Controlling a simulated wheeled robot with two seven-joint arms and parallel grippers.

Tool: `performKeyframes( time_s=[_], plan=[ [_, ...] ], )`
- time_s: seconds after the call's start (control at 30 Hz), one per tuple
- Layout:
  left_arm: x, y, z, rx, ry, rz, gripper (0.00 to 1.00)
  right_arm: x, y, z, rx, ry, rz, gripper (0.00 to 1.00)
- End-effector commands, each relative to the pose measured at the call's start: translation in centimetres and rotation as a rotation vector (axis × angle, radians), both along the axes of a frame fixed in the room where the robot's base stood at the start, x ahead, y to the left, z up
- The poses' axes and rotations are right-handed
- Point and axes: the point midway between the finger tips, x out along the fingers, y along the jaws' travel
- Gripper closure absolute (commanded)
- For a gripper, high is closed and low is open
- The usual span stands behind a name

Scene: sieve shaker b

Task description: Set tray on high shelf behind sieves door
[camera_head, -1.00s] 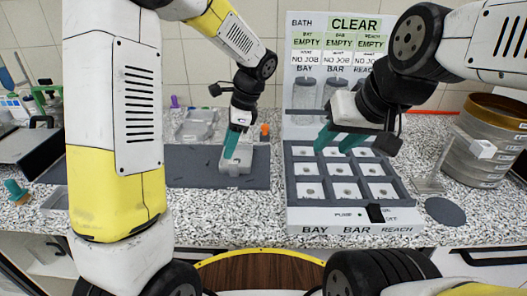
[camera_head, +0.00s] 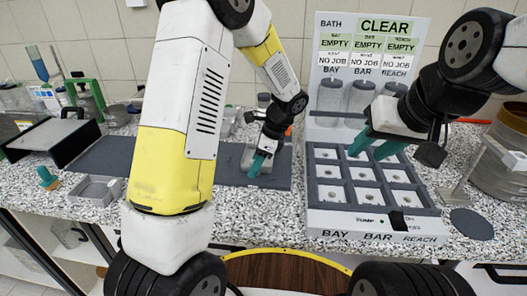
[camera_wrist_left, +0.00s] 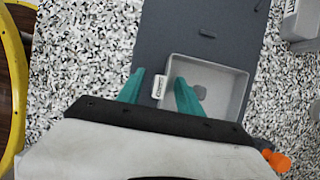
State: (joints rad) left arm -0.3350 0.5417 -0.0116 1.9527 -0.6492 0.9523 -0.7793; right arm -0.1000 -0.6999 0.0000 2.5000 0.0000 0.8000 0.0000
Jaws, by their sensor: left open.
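A small grey tray (camera_head: 235,157) sits on the dark mat on the counter, partly hidden by my left gripper (camera_head: 258,163) in the head view. In the left wrist view the tray (camera_wrist_left: 238,86) shows a white label tab on its near-left wall. My left gripper (camera_wrist_left: 160,92) is open there, one finger outside that wall and the other over the inside; I cannot tell whether they touch it. My right gripper (camera_head: 373,147) is open above the grid rack. I cannot make out the sieves door or its high shelf.
The grid rack (camera_head: 322,225) with its sign panel stands right of the mat (camera_head: 105,153). Another grey tray (camera_head: 97,190) lies at the left front of the counter. Stacked sieves (camera_head: 513,120) stand far right. Open cabinet space (camera_head: 70,236) shows below the counter at left.

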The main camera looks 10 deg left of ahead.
Motion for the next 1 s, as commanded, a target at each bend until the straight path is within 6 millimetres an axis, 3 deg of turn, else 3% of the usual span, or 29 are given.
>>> performKeyframes(
  time_s=[0.13,0.33,1.0],
  plan=[
    [0.0,-0.01,0.03,0.0,0.0,0.0,0.61,0.0,0.0,0.0,0.0,0.0,0.0,0.62],
    [0.0,-0.03,0.04,0.0,0.0,0.0,1.0,0.0,0.0,0.0,0.0,0.0,0.0,0.62],
    [-0.03,-0.02,0.04,0.0,0.001,0.0,1.0,0.0,0.0,0.0,0.0,0.0,0.0,0.62]
  ],
)
